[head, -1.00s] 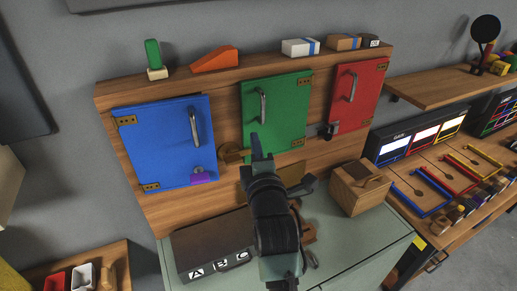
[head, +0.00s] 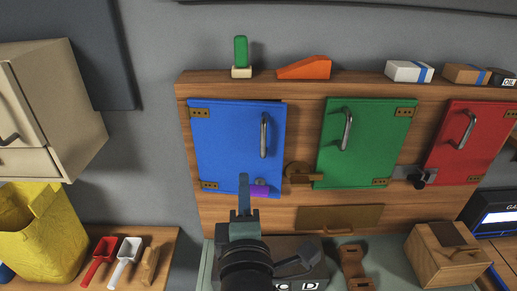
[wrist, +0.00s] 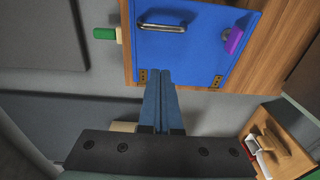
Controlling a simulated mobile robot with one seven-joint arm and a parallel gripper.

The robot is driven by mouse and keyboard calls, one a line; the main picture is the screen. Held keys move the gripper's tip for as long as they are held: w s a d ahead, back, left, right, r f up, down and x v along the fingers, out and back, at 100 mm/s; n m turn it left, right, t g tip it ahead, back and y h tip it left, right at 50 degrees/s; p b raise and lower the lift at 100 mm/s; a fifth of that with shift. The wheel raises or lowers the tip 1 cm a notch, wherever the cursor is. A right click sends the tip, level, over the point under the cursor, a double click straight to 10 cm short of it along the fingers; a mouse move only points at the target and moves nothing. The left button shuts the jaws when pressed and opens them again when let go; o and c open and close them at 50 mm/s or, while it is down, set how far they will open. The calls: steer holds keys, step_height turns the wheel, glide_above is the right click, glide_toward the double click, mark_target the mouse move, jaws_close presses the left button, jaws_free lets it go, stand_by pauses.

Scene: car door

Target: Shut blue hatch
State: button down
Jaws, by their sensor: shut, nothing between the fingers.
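The blue hatch (head: 225,145) is on the left of the wooden panel, with brass hinges on its left edge and a metal handle (head: 265,135) near its right edge. Its right edge appears slightly out from the panel; the exact gap is unclear. A purple piece (head: 258,190) sits at its lower right corner. It also shows in the wrist view (wrist: 200,45). My gripper (head: 243,178) is shut and empty, in front of the hatch's lower part in the head view. In the wrist view its fingertips (wrist: 160,73) overlap the hinged edge; contact is unclear.
A brass turning latch (head: 300,173) is on the panel between the blue hatch and the green hatch (head: 365,140). A red hatch (head: 470,145) is farther right. A green block (head: 240,50) and an orange wedge (head: 305,68) stand on top. A yellow bag (head: 40,230) is at left.

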mark_target(265, 142)
steer(key=w+d+p, duration=0.2)
steer(key=w+p, duration=0.2)
steer(key=w, duration=0.6)
steer(key=shift+w+d, duration=0.2)
steer(key=shift+w, duration=0.15)
steer(key=shift+f, duration=0.1)
steer(key=shift+w+d+f+b, duration=0.2)
steer(key=shift+w+d+b, duration=0.25)
steer(key=shift+b, duration=0.75)
steer(key=shift+w+d+b, duration=0.25)
steer(key=shift+w+b, duration=0.45)
steer(key=shift+b, duration=0.3)
steer(key=shift+w+d+r+b, duration=0.15)
steer(key=shift+w+r+b, duration=0.05)
steer(key=shift+w+b, duration=0.1)
steer(key=shift+s+r, duration=0.1)
